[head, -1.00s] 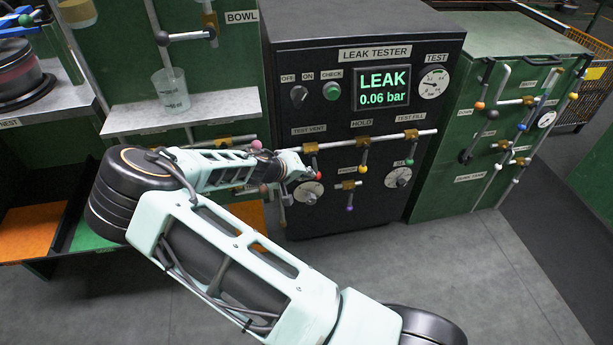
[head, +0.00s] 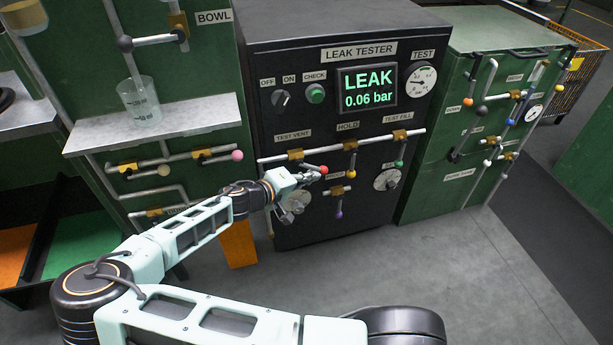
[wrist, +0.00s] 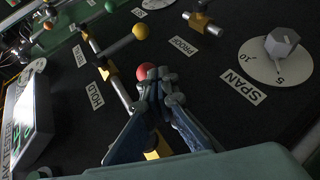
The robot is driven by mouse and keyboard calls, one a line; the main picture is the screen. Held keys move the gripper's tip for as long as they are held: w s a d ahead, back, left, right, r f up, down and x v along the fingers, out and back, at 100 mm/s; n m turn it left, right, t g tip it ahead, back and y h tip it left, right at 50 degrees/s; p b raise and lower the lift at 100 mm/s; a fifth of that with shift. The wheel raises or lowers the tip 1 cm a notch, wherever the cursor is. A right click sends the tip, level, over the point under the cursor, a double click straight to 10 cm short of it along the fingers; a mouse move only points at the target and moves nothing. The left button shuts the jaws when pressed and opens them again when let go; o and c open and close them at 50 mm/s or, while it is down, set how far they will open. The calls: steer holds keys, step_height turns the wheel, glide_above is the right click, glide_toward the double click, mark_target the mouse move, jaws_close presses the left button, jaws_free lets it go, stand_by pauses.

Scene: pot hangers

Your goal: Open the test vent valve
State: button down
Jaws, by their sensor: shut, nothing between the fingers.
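The test vent valve has a brass body (head: 296,155) on the pipe across the black leak tester. Its red ball (head: 323,170) is to the right of and below the body, so the handle slants down to the right. My gripper (head: 312,175) is at the handle, just left of the ball. In the wrist view my gripper (wrist: 165,78) is shut and empty, its fingertips close beside the red ball (wrist: 146,71). I cannot tell if they touch. The fingers hide most of the handle. The brass body (wrist: 156,150) shows partly between them.
The hold valve's yellow ball (head: 351,174) hangs down to the right, with the test fill valve's green ball (head: 398,164) beyond it. A purple ball (head: 339,214) is below. The display (head: 368,88) reads LEAK 0.06 bar. Floor (head: 400,265) in front is clear.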

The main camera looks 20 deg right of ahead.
steer(key=shift+d+r+n+h, duration=0.3)
steer(key=shift+d+r+h, duration=0.3)
steer(key=shift+d+h, duration=0.1)
steer(key=shift+d+r, duration=0.1)
steer(key=shift+r, duration=0.25)
steer(key=shift+f, duration=0.1)
stand_by(0.3)
